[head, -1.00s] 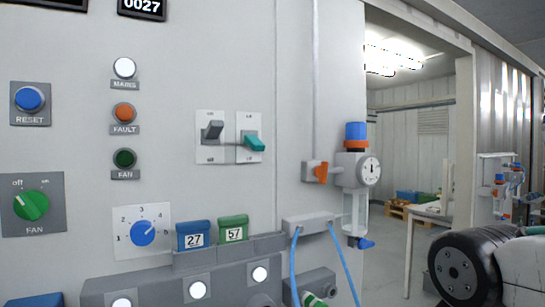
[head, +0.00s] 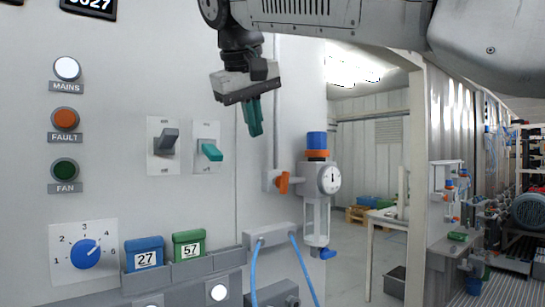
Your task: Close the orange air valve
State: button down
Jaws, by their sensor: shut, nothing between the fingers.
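The orange air valve (head: 283,182) is a small orange handle on a grey block on the cabinet wall, left of the regulator. Its handle stands roughly upright. The regulator (head: 317,180) has a blue and orange knob on top, a round gauge and a clear bowl with a blue drain below. My gripper (head: 254,131) hangs from the arm above and to the left of the valve, fingers pointing down. Its teal fingers are shut together with nothing between them. It does not appear to touch the valve.
Grey and teal toggle switches (head: 184,147) sit left of my gripper. Below are a blue box (head: 145,254), a green box (head: 188,245) and a grey manifold (head: 269,237) with blue hoses. An open doorway with a table (head: 388,219) lies to the right.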

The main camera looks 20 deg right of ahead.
send_near(279, 182)
notch_tip(279, 182, down, 4)
jog(key=w+a, duration=0.1)
jog(key=a, duration=0.1)
jog(key=shift+w+d+f, duration=0.1)
jog(key=shift+w+d, duration=0.15)
jog(key=shift+d, duration=0.4)
jog(key=shift+w+d+f, duration=0.1)
jog(key=shift+w+d, duration=0.15)
jog(key=shift+d, duration=0.4)
jog(key=shift+w+d, duration=0.3)
jog(key=shift+d, duration=0.35)
